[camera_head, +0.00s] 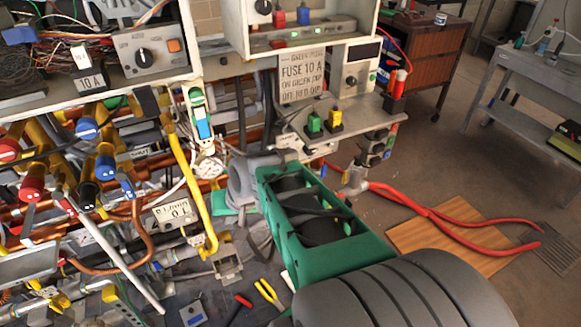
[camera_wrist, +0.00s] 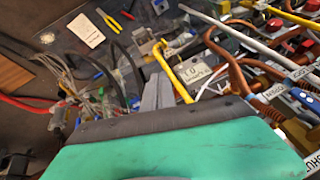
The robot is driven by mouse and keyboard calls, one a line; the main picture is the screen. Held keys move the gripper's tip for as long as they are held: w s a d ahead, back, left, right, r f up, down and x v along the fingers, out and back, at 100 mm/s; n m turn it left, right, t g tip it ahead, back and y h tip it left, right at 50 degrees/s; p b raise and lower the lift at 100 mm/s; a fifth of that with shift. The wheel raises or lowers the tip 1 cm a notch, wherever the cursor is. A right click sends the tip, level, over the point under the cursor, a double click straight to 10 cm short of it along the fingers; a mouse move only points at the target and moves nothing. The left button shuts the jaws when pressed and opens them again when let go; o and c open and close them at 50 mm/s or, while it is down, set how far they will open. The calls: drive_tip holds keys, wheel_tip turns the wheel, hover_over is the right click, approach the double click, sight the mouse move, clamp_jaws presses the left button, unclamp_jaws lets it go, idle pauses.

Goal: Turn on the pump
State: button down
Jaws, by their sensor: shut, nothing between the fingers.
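My gripper (camera_wrist: 156,82) shows in the wrist view as two grey fingers close together, with nothing between them. They are beside the lower end of a yellow pipe (camera_wrist: 178,80), and I cannot tell whether they touch it. In the head view my arm reaches in from the lower right and hides the fingertips. I cannot identify the pump for certain. A sign (camera_head: 301,77) mentions a 10 A fuse, green for on and red for off.
A grey box (camera_head: 146,50) with a black knob and orange button is at upper left. Red and blue valves and copper pipes crowd the left. A white box (camera_head: 357,66) with a knob stands above the shelf. Red hoses (camera_head: 430,211) lie on the floor; the right floor is mostly open.

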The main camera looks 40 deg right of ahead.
drive_tip(key=w+d+f+m+t+b, duration=0.2)
drive_tip(key=d+f+m+t, duration=0.15)
drive_tip(key=d+m, duration=0.6)
drive_tip(key=s+d+m+t+h, duration=0.2)
drive_tip(key=d+m, duration=0.1)
drive_tip(key=d, duration=0.5)
drive_tip(key=s+d+m+t+h+b, duration=0.1)
drive_tip(key=s+d+m+h, duration=0.1)
drive_tip(key=d, duration=0.6)
drive_tip(key=shift+r+m+t, duration=0.25)
drive_tip(key=shift+m+t, duration=0.1)
drive_tip(key=shift+m, duration=0.5)
drive_tip(key=shift+d, duration=0.1)
drive_tip(key=r+x, duration=0.1)
drive_tip(key=x, duration=1.3)
drive_tip(key=shift+w+d+r, duration=0.2)
drive_tip(key=shift+d, duration=0.1)
